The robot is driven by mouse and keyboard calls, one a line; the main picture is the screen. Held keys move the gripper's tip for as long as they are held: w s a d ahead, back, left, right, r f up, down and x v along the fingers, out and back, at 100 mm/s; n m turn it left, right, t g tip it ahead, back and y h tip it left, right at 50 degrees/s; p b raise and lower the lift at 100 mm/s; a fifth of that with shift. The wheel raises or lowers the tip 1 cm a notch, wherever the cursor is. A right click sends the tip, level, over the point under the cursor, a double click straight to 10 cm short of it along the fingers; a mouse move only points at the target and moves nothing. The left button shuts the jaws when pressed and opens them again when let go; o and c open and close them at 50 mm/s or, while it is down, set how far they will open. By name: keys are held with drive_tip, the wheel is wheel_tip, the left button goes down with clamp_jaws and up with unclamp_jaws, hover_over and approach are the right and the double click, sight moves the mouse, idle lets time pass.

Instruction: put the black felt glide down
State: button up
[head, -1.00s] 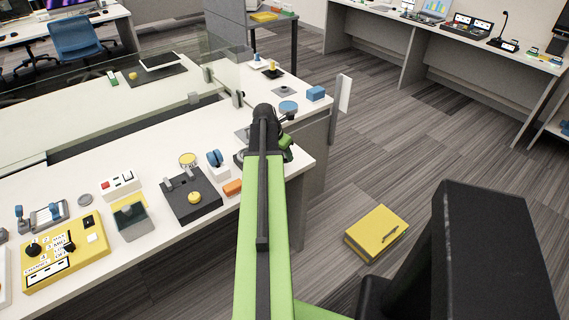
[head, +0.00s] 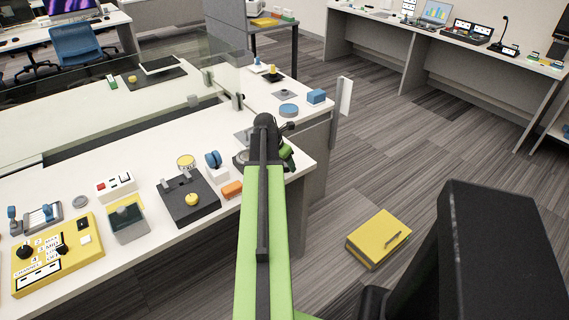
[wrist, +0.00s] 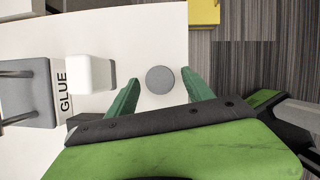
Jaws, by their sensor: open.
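A dark grey round disc (wrist: 160,80), which looks like the black felt glide, shows in the wrist view on the white tabletop (wrist: 150,30). It lies between the tips of my gripper's green fingers (wrist: 160,78), with a gap on each side. My gripper is open and the disc looks apart from both fingers. In the head view my arm hides most of the gripper and I cannot make out the disc there.
In the wrist view a white block (wrist: 90,73) and a grey block (wrist: 28,92) beside a GLUE label stand left of the gripper. The table edge is close on the right. A yellow box (head: 378,238) lies on the floor. An orange block (head: 232,190) sits near the arm.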

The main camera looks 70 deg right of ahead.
drive_tip(key=shift+r, duration=0.1)
drive_tip(key=shift+r+p, duration=0.25)
drive_tip(key=shift+p, duration=0.05)
drive_tip(key=p+v, duration=1)
drive_tip(key=v, duration=0.1)
drive_tip(key=shift+a+r+p, duration=0.25)
drive_tip(key=shift+a+p, duration=0.05)
drive_tip(key=shift+p, duration=0.1)
